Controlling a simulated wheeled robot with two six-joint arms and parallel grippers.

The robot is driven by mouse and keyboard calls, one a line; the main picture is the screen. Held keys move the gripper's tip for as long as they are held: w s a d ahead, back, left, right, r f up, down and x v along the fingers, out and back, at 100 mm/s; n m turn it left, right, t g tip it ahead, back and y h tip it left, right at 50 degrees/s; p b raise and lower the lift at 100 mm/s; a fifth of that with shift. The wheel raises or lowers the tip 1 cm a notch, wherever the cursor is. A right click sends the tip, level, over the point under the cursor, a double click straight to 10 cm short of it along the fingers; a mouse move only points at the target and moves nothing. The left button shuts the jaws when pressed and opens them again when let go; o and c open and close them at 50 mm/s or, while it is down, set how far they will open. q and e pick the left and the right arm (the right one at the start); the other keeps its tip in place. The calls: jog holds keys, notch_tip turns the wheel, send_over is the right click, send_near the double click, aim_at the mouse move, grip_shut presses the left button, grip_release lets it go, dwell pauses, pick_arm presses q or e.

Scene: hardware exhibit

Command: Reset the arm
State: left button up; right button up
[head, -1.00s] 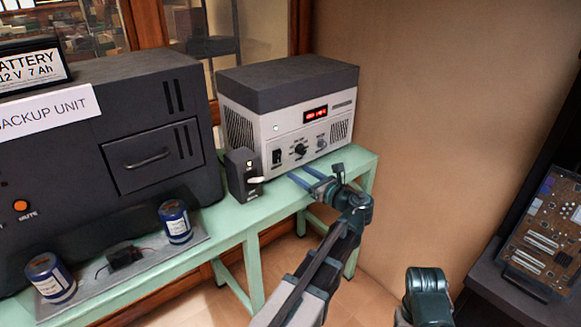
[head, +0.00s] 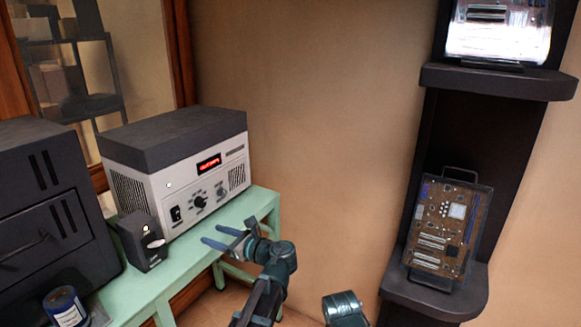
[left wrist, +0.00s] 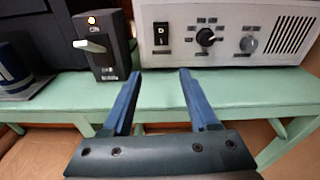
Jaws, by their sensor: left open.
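My left gripper (head: 225,242) is open and empty, just in front of the green bench's edge. No gripper fingers of my right arm show; only a dark green rounded part of my arm is at the bottom edge of the head view.
A white and grey power supply (head: 185,165) with a red display stands on the green bench (head: 150,290). A small black box (head: 142,240) with a light-coloured lever is beside it. A blue can (head: 65,308) and a dark cabinet (head: 50,215) are left. A circuit board (head: 447,225) stands on a dark shelf at right.

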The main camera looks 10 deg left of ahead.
pick_arm(q)
jog(key=s+d+f+n+g+h, duration=0.3)
jog(key=s+d+f+n+h, duration=0.5)
jog(key=f, duration=0.5)
jog(key=s+d+f+n+g+h, duration=0.2)
jog(key=s+d+f+n+h, duration=0.1)
jog(key=s+d+n, duration=0.3)
jog(key=s+d+f+n+g+h, duration=0.1)
jog(key=s+d+f+n+h, duration=0.2)
jog(key=s+d, duration=0.5)
notch_tip(320, 180, up, 18)
jog(key=d+n+p, duration=0.1)
jog(key=d+p, duration=0.1)
jog(key=p, duration=1.6)
jog(key=shift+w+p, duration=0.15)
jog(key=shift+p, duration=0.25)
